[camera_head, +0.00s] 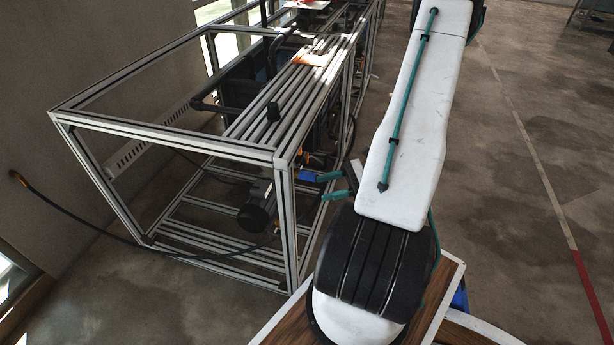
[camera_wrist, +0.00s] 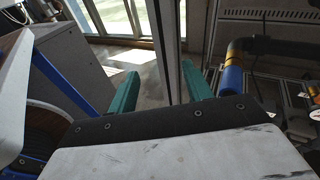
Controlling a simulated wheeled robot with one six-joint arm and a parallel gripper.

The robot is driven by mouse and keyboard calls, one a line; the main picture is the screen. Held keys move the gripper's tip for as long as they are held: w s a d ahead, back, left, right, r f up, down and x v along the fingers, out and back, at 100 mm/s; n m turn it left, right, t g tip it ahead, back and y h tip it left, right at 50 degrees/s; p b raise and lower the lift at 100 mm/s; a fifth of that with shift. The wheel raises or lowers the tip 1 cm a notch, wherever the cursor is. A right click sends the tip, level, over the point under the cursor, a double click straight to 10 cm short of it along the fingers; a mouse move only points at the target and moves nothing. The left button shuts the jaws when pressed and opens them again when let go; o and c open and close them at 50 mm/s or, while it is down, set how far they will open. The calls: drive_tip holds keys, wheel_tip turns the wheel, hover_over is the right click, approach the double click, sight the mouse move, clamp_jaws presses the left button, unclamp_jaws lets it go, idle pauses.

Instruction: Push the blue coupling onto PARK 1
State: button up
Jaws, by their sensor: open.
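The blue coupling (camera_wrist: 232,80) is a short blue sleeve on a dark pipe (camera_wrist: 240,52) in the wrist view, right of my fingers. In the head view, a small blue piece (camera_head: 307,175) beside the frame's near post appears to be the same coupling. My gripper (camera_head: 321,187) has two teal fingers, spread apart with nothing held. In the wrist view, my gripper (camera_wrist: 160,70) has an upright post beyond the gap between its fingers. The coupling lies outside that gap, to the right. I cannot make out any PARK 1 marking.
An aluminium frame (camera_head: 165,135) stands left of my arm, with pipes and bars inside. Its upright post (camera_wrist: 164,45) rises close beyond my fingers. A black cable (camera_head: 100,231) runs from the wall to the frame. Open concrete floor (camera_head: 510,190) lies to the right.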

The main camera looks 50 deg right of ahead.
sight(309, 176)
drive_tip(key=w+d+f+m+t+h, duration=0.2)
drive_tip(key=d+f+m+t+h, duration=0.35)
drive_tip(key=d+m, duration=0.2)
drive_tip(key=shift+n+t, duration=0.35)
drive_tip(key=shift+n, duration=0.1)
drive_tip(key=shift+x, duration=4.7)
clamp_jaws()
